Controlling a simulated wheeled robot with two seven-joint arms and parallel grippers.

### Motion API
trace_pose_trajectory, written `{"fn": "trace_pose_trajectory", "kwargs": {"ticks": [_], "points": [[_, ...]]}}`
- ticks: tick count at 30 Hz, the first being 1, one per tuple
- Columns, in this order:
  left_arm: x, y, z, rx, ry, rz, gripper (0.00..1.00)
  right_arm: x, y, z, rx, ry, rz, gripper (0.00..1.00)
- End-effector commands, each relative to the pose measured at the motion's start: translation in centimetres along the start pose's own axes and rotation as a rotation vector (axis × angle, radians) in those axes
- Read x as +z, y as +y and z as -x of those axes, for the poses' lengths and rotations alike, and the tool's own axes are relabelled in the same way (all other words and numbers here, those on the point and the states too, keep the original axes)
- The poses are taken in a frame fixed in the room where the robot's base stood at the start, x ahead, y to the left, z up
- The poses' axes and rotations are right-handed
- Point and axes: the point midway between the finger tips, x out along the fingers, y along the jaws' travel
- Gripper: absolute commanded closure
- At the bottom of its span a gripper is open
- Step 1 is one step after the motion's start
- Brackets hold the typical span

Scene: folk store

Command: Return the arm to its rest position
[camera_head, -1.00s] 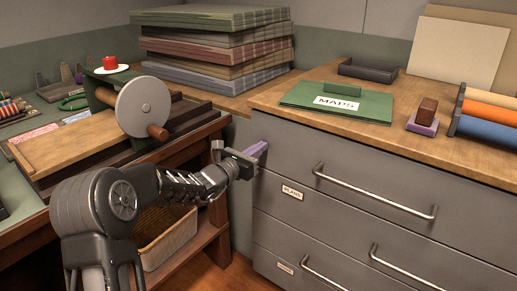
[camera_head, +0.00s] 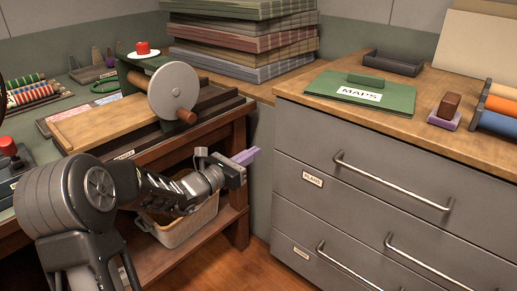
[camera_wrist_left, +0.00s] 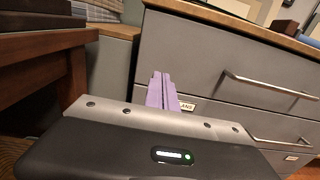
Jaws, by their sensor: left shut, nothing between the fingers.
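My left arm comes in from the lower left of the head view. Its gripper (camera_head: 250,156) has purple fingers that are shut with nothing between them. It is in the air in front of the gap between the wooden workbench and the grey drawer cabinet (camera_head: 300,235). In the left wrist view the closed purple fingers (camera_wrist_left: 162,92) point toward the cabinet's drawer fronts. My right gripper is not in view.
The workbench on the left bears a board with a round grey disc (camera_head: 173,90). A basket (camera_head: 185,228) sits on its lower shelf, behind my arm. Drawer handles (camera_head: 390,181) stick out from the cabinet. A green MAPS folder (camera_head: 382,92) lies on top.

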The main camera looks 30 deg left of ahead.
Motion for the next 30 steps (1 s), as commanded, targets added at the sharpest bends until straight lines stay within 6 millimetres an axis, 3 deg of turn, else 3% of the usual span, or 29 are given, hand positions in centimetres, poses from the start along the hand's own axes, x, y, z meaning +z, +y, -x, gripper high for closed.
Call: {"fn": "trace_pose_trajectory", "kwargs": {"ticks": [15,19,23,26,30], "points": [[-0.1,0.0,0.0,0.001,0.004,-0.008,1.00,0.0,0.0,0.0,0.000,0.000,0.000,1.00],[-2.0,-0.1,0.1,-0.005,0.082,-0.067,1.00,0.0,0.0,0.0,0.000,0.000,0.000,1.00],[-7.0,-2.0,1.1,-0.086,0.260,-0.208,1.00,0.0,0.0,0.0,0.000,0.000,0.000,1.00],[-12.8,-4.3,3.0,-0.198,0.440,-0.356,1.00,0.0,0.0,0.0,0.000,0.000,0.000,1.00],[-22.3,-8.6,7.4,-0.449,0.695,-0.631,1.00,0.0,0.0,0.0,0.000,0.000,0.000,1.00]]}}
